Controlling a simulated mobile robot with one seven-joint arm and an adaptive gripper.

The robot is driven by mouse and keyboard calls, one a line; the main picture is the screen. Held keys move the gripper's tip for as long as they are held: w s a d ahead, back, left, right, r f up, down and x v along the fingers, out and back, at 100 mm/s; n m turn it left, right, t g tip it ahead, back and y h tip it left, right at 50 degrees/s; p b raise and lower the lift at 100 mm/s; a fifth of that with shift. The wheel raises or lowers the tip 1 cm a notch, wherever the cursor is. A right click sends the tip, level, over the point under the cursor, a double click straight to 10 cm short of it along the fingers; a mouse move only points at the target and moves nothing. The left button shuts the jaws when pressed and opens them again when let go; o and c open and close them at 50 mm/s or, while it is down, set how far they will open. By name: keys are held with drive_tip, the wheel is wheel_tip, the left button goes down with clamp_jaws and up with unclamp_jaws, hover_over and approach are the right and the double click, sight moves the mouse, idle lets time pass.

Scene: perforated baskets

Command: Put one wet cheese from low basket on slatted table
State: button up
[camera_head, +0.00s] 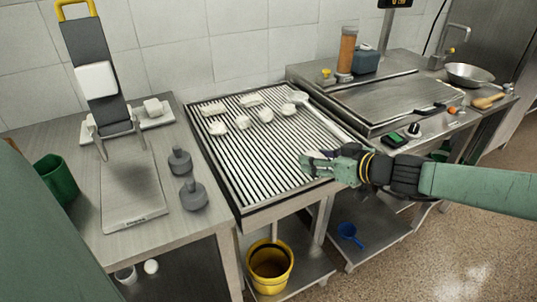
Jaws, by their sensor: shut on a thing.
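The slatted table (270,165) stands in the middle, with pale parallel slats inside a dark metal frame. Several white cheese pieces (243,122) lie on its back half. My gripper (308,165) reaches in from the right, with its fingers over the table's right front part. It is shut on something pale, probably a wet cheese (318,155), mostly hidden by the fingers. I cannot tell whether the held piece touches the slats. I cannot make out a low basket in this view.
A white long-handled tool (322,118) lies along the table's right side. A metal counter (375,98) adjoins at the right. On the left bench are a press-like stand (130,190) and two grey weights (194,194). A yellow bucket (270,284) stands below. The front slats are clear.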

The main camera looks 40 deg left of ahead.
sight(272, 176)
drive_tip(key=s+a, duration=0.2)
drive_tip(key=a, duration=0.1)
drive_tip(key=s+a, duration=0.1)
drive_tip(key=a, duration=0.2)
drive_tip(key=s+a+f+b, duration=0.1)
drive_tip(key=s+a, duration=0.1)
drive_tip(key=a, duration=0.2)
drive_tip(key=shift+s, duration=0.3)
drive_tip(key=shift+f+p, duration=0.55)
drive_tip(key=shift+f, duration=1.2)
drive_tip(key=shift+f, duration=0.2)
drive_tip(key=o, duration=1.2)
drive_tip(key=shift+r, duration=0.1)
